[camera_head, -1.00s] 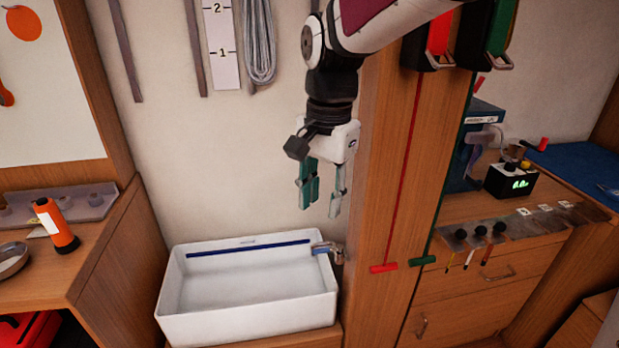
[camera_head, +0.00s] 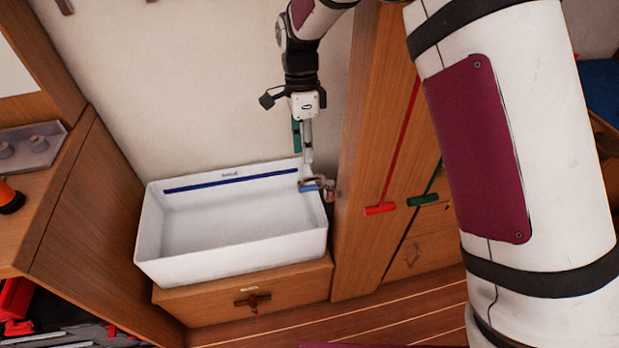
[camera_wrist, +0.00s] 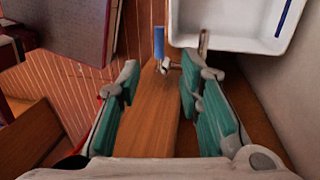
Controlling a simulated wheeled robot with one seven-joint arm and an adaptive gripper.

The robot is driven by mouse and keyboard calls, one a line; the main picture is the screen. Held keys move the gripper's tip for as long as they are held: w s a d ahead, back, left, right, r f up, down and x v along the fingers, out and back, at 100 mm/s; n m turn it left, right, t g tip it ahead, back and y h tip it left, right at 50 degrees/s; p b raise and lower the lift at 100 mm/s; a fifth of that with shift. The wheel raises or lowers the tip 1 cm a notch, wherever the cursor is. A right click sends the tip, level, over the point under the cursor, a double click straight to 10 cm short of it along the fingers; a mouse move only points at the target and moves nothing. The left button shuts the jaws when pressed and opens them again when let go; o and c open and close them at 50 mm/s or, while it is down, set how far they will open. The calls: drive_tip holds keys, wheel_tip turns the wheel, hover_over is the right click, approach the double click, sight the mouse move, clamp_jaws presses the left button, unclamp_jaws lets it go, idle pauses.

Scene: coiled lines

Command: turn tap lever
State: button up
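In the wrist view the blue lever (camera_wrist: 159,42) stands out beside the metal spout (camera_wrist: 203,45), ahead of the fingertips. My gripper (camera_head: 303,158) points down just above the tap. In the wrist view my gripper (camera_wrist: 158,78) is open, its two green-padded fingers wide apart with nothing between them. I see no contact with the lever.
The white basin (camera_head: 150,235) sits on a wooden cabinet with a drawer (camera_head: 290,288). A wooden post (camera_head: 358,240) stands close right of the tap. A red T-handle (camera_head: 380,209) and a green one (camera_head: 423,200) hang beside it. My arm covers the right side.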

sight(315, 187)
drive_tip(key=f, duration=0.3)
drive_tip(key=s+f, duration=0.1)
drive_tip(key=f, duration=0.2)
drive_tip(key=s+f, duration=0.1)
drive_tip(key=f, duration=0.2)
drive_tip(key=shift+d+f, duration=0.2)
drive_tip(key=shift+f, duration=0.05)
clamp_jaws()
